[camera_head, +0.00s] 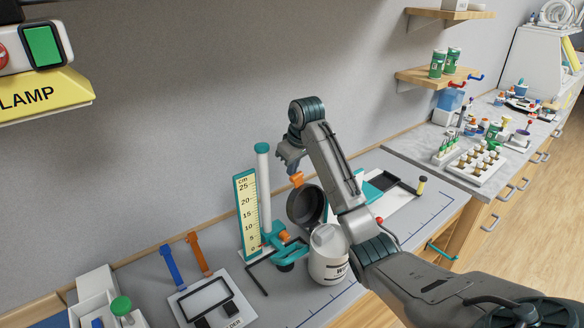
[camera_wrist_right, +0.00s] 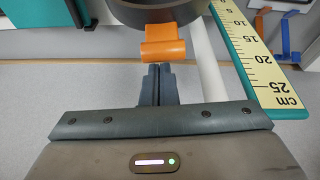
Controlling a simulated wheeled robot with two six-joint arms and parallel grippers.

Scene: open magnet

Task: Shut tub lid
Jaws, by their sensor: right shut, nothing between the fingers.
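The white tub (camera_head: 328,268) stands on the bench with dark lettering on its side, partly behind my right arm. Its dark round lid (camera_head: 305,206) is swung open and stands up at the tub's back left. An orange tab (camera_head: 296,179) sticks up from the lid's edge. My right gripper (camera_head: 293,167) is shut and empty just above the tab. In the right wrist view the shut fingertips (camera_wrist_right: 157,68) point at the orange tab (camera_wrist_right: 163,46), close to it; I cannot tell if they touch. The lid's rim (camera_wrist_right: 160,12) shows at the top. My left gripper is out of view.
A yellow centimetre scale (camera_head: 246,214) and a white post with a teal clamp (camera_head: 285,252) stand just left of the tub. A framed holder (camera_head: 208,300) lies at the front left. A grey wall is close behind. Vial racks (camera_head: 475,165) are far right.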

